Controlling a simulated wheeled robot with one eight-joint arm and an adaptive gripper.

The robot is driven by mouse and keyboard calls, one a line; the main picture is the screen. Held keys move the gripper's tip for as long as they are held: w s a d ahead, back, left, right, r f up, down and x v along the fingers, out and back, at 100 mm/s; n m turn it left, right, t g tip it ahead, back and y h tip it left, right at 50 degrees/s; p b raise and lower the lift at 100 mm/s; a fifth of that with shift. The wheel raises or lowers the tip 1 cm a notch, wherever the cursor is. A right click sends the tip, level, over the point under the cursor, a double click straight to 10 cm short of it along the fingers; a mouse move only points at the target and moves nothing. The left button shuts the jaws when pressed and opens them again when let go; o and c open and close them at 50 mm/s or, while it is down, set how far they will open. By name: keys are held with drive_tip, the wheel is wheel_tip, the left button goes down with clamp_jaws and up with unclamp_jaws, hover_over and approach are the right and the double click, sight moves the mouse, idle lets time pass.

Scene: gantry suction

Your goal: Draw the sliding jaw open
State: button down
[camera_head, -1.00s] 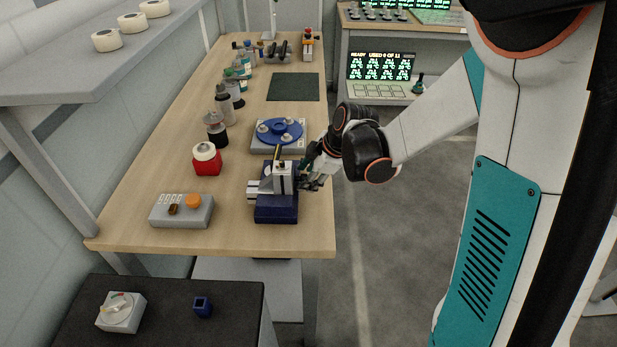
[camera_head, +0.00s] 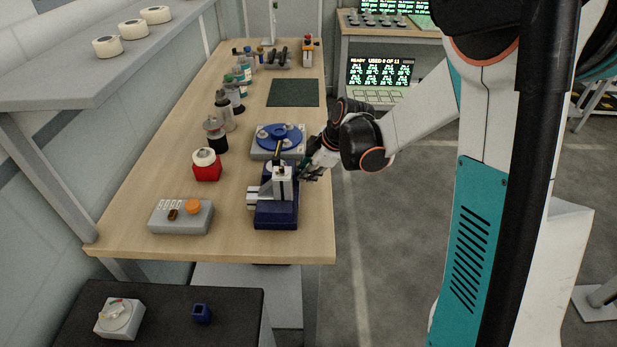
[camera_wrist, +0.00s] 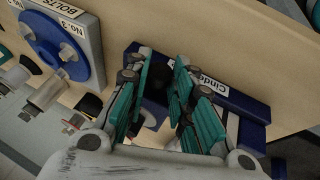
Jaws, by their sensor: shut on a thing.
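The vise (camera_head: 276,214) has a dark blue base and pale grey metal jaws, and it stands near the right edge of the wooden bench. The upright grey jaw block (camera_head: 283,183) sits on top of the base. My gripper (camera_head: 309,172) is at the right side of the vise, close against it. In the wrist view my gripper (camera_wrist: 160,76) has its teal-padded fingers on either side of a dark part of the vise (camera_wrist: 152,84), which they mostly hide. The blue base with a partly covered white label (camera_wrist: 226,98) lies behind the fingers.
A blue-disc fixture (camera_head: 279,136) stands just behind the vise. A grey button box (camera_head: 181,216), a red holder (camera_head: 206,166) and several bottles stand to the left. A dark mat (camera_head: 293,92) lies farther back. Bench in front of the vise is clear.

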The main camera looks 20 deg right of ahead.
drive_tip(key=c, duration=1.4)
unclamp_jaws()
drive_tip(key=v, duration=1.2)
drive_tip(key=s+a+r+m+t+h, duration=0.1)
drive_tip(key=s+a+r+m, duration=0.1)
drive_tip(key=s+m, duration=0.5)
drive_tip(key=s+a+r+m+t+h, duration=0.1)
drive_tip(key=s+m+h, duration=0.1)
drive_tip(key=s+m, duration=0.6)
drive_tip(key=s, duration=0.7)
drive_tip(key=shift+a+r, duration=0.4)
